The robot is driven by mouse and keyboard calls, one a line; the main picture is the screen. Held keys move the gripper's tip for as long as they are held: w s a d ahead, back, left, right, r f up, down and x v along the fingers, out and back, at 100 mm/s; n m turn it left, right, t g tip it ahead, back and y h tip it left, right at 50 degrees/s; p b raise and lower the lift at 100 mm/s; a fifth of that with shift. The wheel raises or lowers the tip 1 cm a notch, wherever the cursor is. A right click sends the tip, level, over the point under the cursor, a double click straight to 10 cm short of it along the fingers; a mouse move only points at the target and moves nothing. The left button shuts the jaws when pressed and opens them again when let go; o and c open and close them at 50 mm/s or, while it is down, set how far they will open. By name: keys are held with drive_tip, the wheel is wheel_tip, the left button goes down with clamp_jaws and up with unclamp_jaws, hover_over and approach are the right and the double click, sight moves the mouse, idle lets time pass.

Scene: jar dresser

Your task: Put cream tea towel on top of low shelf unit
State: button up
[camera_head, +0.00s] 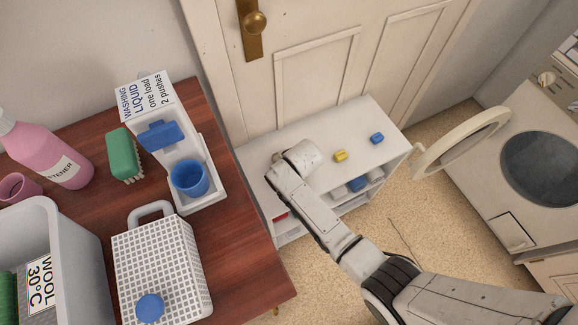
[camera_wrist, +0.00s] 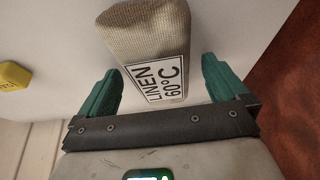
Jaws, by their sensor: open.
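The cream tea towel (camera_wrist: 150,32) is a rolled, woven bundle with a "LINEN 60°C" label. In the wrist view it lies between the two green fingers of my gripper (camera_wrist: 160,68), with gaps on both sides. It appears to rest on the white top of the low shelf unit (camera_wrist: 55,35). In the head view the low shelf unit (camera_head: 365,118) stands against the door, and my arm reaches over the left part of its top. I cannot make out the towel there; my arm seems to hide it.
A yellow block (camera_head: 340,156) and a blue block (camera_head: 377,138) sit on the shelf top. More items lie inside the unit. The wooden dresser (camera_head: 262,272), close on the left, holds a dispenser, brush, bottle and baskets. The washing machine (camera_head: 500,170) stands open at right.

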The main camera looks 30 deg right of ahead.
drive_tip(key=p+v, duration=0.2)
drive_tip(key=v, duration=1)
drive_tip(key=shift+s+r, duration=0.1)
drive_tip(key=s+d+r+g, duration=0.1)
drive_tip(key=s+d+r, duration=0.1)
drive_tip(key=s, duration=0.6)
drive_tip(key=s+d+r+g, duration=0.1)
drive_tip(key=s+d, duration=0.2)
drive_tip(key=s, duration=0.5)
drive_tip(key=s+d+r+g, duration=0.1)
drive_tip(key=s+d+r, duration=0.1)
drive_tip(key=s, duration=0.6)
drive_tip(key=shift+s+d+r+g, duration=0.3)
drive_tip(key=shift+s+d+r, duration=0.05)
drive_tip(key=shift+d, duration=0.25)
